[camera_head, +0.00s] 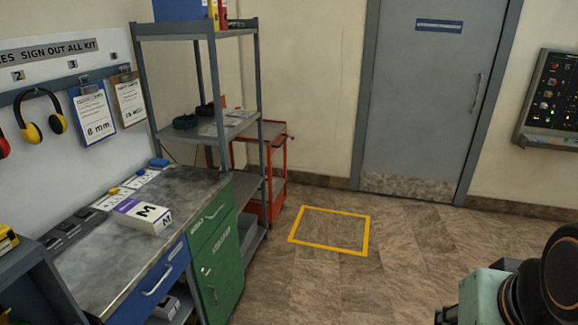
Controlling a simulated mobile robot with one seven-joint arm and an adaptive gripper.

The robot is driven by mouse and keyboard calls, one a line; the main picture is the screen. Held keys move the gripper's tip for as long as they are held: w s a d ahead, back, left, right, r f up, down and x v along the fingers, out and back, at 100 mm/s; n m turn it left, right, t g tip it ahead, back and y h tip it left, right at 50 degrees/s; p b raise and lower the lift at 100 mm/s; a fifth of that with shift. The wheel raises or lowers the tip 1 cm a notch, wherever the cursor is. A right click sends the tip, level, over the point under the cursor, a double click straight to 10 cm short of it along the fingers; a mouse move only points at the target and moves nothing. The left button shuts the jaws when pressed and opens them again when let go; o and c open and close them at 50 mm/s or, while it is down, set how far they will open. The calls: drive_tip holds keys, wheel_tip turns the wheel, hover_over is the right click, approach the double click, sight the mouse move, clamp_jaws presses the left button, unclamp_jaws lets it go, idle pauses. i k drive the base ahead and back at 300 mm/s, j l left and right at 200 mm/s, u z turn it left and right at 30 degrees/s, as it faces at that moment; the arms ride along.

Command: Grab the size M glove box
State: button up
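The size M glove box (146,216) is a white box with a purple end and a large black "M" on its side. It lies on the grey metal top of the workbench (104,254), near the front edge, at the left of the head view. Part of my arm (490,297) shows at the bottom right corner, far from the box. My gripper is not in view.
Cards and small items lie at the bench's back. A grey shelf rack (148,110) and a red cart (278,170) stand beyond it. A yellow floor square (330,209) lies before the grey door (420,110). The middle floor is clear.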

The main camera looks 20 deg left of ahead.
sight(152, 219)
drive_tip(key=i+u, duration=0.25)
drive_tip(key=i, duration=0.3)
drive_tip(key=i+l+u, duration=0.3)
drive_tip(key=i, duration=0.2)
drive_tip(key=i+u, duration=0.2)
drive_tip(key=u, duration=0.15)
drive_tip(key=i+u, duration=0.2)
drive_tip(key=u, duration=0.15)
drive_tip(key=i+l+u, duration=0.15)
drive_tip(key=u, duration=0.2)
drive_tip(key=i+u, duration=0.15)
drive_tip(key=u, duration=0.3)
drive_tip(key=i+l+u, duration=0.1)
drive_tip(key=u, duration=0.3)
drive_tip(key=i+l+u, duration=0.15)
drive_tip(key=u, duration=0.3)
drive_tip(key=l+u, duration=0.25)
drive_tip(key=u, duration=0.2)
drive_tip(key=i+l+u, duration=0.1)
drive_tip(key=l+u, duration=0.15)
drive_tip(key=u, duration=0.15)
